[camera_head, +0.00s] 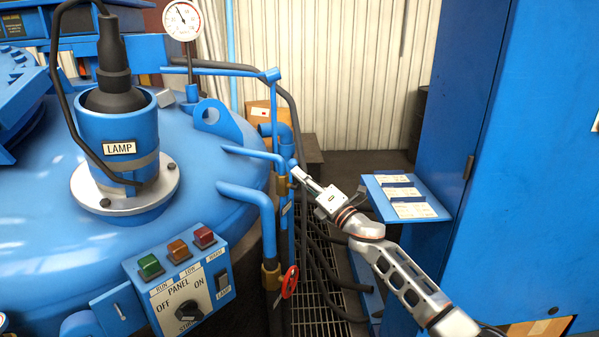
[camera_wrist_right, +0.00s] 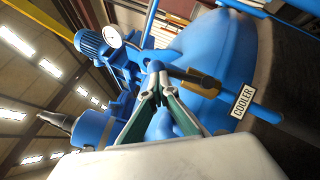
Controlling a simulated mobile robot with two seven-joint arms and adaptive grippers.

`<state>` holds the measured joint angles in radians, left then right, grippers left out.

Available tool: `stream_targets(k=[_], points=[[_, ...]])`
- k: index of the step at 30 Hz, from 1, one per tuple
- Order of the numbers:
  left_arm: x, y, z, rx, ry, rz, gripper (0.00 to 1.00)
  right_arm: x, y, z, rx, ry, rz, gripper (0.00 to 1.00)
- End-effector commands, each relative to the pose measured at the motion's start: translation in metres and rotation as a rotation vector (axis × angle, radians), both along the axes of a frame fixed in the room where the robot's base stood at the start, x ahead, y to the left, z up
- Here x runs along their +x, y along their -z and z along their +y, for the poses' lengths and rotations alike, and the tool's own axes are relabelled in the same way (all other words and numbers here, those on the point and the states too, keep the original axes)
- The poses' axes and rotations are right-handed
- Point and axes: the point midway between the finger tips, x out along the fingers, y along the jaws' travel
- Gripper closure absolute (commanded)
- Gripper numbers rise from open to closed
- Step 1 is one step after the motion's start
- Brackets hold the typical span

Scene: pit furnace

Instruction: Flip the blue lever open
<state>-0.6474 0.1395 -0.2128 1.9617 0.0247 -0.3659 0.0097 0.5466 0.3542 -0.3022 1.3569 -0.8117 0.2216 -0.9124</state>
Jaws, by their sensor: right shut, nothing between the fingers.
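My right gripper (camera_head: 297,171) reaches in from the lower right, with its fingertips beside the blue pipes at the furnace's edge. A small blue piece (camera_head: 292,163), possibly the end of the blue lever, shows right at the fingertips. A brass valve body (camera_head: 283,186) sits just left of and below them. In the right wrist view, my fingers (camera_wrist_right: 157,68) meet at their tips and hold nothing. A dark bar there runs from near the tips to the brass valve; I cannot tell whether it is the lever or whether the fingers touch it. My left gripper is out of view.
The blue furnace lid (camera_head: 215,140) with its lamp housing (camera_head: 120,145) fills the left. A control panel (camera_head: 185,275) and a red handwheel (camera_head: 290,282) are below. A blue shelf with papers (camera_head: 437,211) stands close to my right arm. A COOLER label (camera_wrist_right: 243,100) is near the valve.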

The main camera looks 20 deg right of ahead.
Motion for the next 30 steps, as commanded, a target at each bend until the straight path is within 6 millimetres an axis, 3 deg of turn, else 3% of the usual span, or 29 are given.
stream_targets(k=[7,24,30], points=[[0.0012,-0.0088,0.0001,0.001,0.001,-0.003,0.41,0.0040,-0.0027,-0.0031,-0.001,-0.001,-0.002,1.00],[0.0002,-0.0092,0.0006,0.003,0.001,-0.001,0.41,0.0049,-0.0038,-0.0036,-0.003,-0.001,-0.005,1.00],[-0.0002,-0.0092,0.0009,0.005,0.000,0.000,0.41,-0.0046,0.0005,-0.0084,-0.004,0.000,-0.004,1.00]])
